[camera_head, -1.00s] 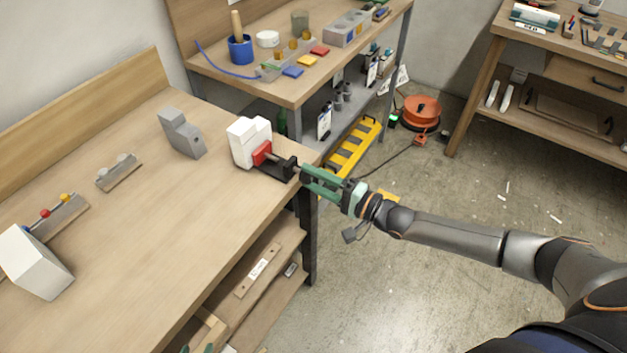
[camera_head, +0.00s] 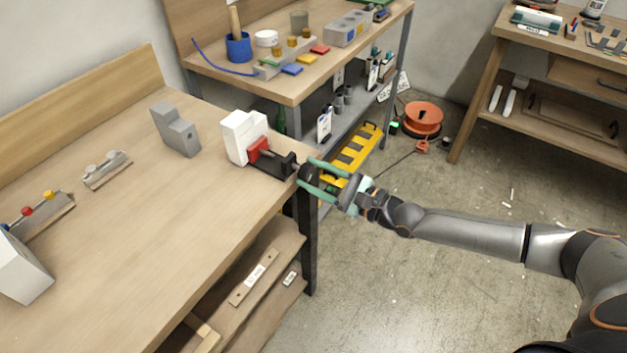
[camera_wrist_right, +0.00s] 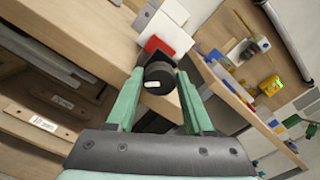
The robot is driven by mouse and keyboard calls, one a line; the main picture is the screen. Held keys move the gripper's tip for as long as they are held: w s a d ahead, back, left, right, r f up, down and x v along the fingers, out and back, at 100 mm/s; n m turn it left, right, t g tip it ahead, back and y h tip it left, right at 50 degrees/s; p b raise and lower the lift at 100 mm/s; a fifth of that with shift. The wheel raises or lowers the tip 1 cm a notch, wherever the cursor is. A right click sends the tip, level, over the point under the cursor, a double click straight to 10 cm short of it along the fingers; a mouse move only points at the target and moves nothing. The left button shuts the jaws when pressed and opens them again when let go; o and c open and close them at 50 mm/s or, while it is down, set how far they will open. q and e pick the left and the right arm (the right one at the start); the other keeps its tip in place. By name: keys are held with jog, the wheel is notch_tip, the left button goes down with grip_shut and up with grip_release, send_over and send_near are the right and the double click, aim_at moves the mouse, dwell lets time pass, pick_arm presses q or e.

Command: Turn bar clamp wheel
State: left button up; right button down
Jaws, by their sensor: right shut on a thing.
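The bar clamp (camera_head: 272,162) sits at the right end of the near workbench, with a black frame and a red jaw (camera_head: 258,148) against a white block (camera_head: 243,136). Its black round wheel (camera_head: 306,173) faces out past the bench edge. My right gripper (camera_head: 309,174) comes from the right with its green fingers on either side of the wheel. In the right wrist view the wheel (camera_wrist_right: 159,76), with a small white mark, sits between the fingertips, which are shut on it. The wheel partly hides the clamp there. My left gripper is not in view.
On the bench stand a grey stepped block (camera_head: 176,130), a small grey fixture (camera_head: 107,169), a rail with coloured knobs (camera_head: 40,213) and a white box (camera_head: 24,270). A second bench (camera_head: 290,85) with parts stands behind. A yellow-black case (camera_head: 352,150) lies beyond the gripper.

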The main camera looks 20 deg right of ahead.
jog(key=shift+f+m+b, duration=0.2)
jog(key=shift+m+b, duration=0.1)
jog(key=shift+m, duration=0.3)
jog(key=m+b, duration=0.2)
jog(key=shift+m, duration=0.3)
jog(key=shift+m+b, duration=0.9)
jog(key=shift+b, duration=0.1)
jog(key=shift+m+b, duration=0.8)
jog(key=shift+m, duration=0.1)
jog(key=shift+m+b, duration=0.75)
jog(key=shift+m, duration=0.05)
jog(key=shift+m+b, duration=0.65)
jog(key=shift+m, duration=0.15)
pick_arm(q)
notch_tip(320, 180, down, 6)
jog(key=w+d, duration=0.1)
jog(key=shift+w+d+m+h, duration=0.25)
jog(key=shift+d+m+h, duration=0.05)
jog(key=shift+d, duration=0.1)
pick_arm(e)
jog(key=shift+r+m, duration=0.1)
jog(key=shift+m, duration=0.2)
pick_arm(q)
jog(key=shift+b, duration=0.3)
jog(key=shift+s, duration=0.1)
